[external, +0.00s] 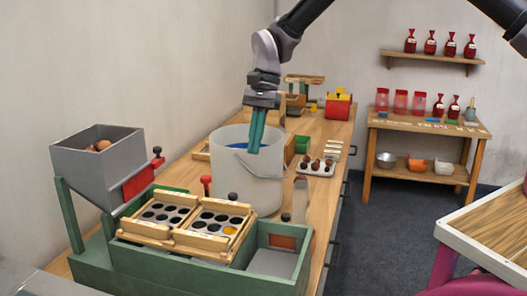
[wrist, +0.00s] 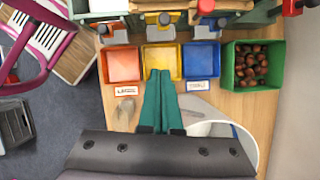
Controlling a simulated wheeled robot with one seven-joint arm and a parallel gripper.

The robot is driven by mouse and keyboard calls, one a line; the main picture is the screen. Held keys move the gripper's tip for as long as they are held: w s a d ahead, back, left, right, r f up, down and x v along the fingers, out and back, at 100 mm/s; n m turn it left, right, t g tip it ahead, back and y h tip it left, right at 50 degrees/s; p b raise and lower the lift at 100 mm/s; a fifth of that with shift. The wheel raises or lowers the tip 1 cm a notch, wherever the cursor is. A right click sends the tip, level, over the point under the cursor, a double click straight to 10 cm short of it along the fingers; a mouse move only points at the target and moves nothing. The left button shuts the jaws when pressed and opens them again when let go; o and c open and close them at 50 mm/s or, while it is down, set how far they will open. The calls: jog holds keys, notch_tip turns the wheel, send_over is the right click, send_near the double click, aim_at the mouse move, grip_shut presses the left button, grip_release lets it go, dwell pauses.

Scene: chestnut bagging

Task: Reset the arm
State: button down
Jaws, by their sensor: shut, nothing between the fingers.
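My gripper (external: 254,138) points down in the external view, its green fingers over the far part of the white bucket (external: 262,190). From this angle I cannot tell whether the fingertips are inside the bucket's rim. In the wrist view my gripper (wrist: 160,76) has its two green fingers pressed together with nothing between them. The fingertips appear near the yellow tray (wrist: 161,60). Part of the bucket's white rim (wrist: 246,135) shows at the lower right there, partly covered by my gripper body.
A grey hopper (external: 95,150) and a green frame with a wooden sorting tray (external: 150,236) stand in front. The wrist view shows an orange tray (wrist: 123,65), a blue tray (wrist: 201,60) and a green box (wrist: 229,80) of chestnuts. A shelf table (external: 425,125) stands at the back right.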

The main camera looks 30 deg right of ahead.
jog(key=s+d+r+n+t, duration=0.15)
jog(key=s+d+r, duration=0.25)
jog(key=d+r, duration=0.7)
jog(key=s+d+r+n+t, duration=0.1)
jog(key=s+d+r+t, duration=0.35)
jog(key=r, duration=1.05)
jog(key=s+d+r+n+t, duration=0.1)
jog(key=s+d+r+n, duration=0.1)
jog(key=s+d, duration=0.6)
jog(key=s+d+r+n+t+h, duration=0.1)
jog(key=s+d+r+n+t, duration=0.1)
jog(key=s+d+r, duration=0.3)
jog(key=s+d, duration=0.4)
jog(key=s, duration=0.5)
jog(key=shift+t+h, duration=0.3)
jog(key=shift+w, duration=0.1)
